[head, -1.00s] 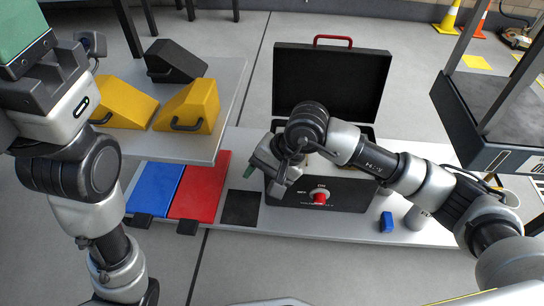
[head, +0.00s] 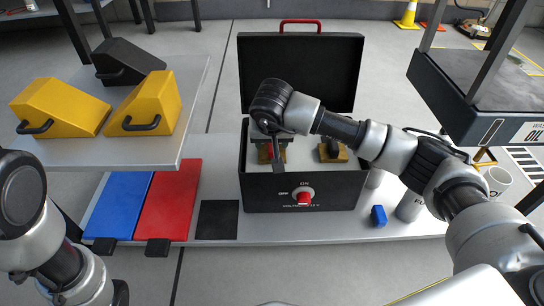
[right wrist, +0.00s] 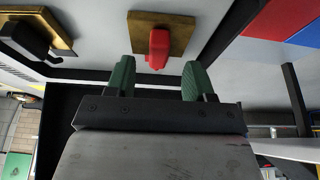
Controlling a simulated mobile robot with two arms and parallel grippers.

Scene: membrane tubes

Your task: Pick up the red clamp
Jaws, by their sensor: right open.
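The red clamp (right wrist: 158,48) is on a square brass plate (right wrist: 176,22) in the right wrist view. In the head view the plate (head: 265,157) sits inside the open black case (head: 258,197), and my right arm mostly covers the clamp. My right gripper (right wrist: 158,79) is open and empty. Its two green fingertips are spread to either side of the clamp in the picture, just short of it, with no contact visible. My left gripper is out of view; only part of the left arm shows at lower left.
A black clamp (head: 332,148) on another brass plate is right of the red one. The case's raised lid (head: 330,75) stands behind. The case front has a red knob (head: 304,197). A blue object (head: 378,216) and grey cylinders are at right. Blue (head: 118,205) and red (head: 168,200) mats lie left.

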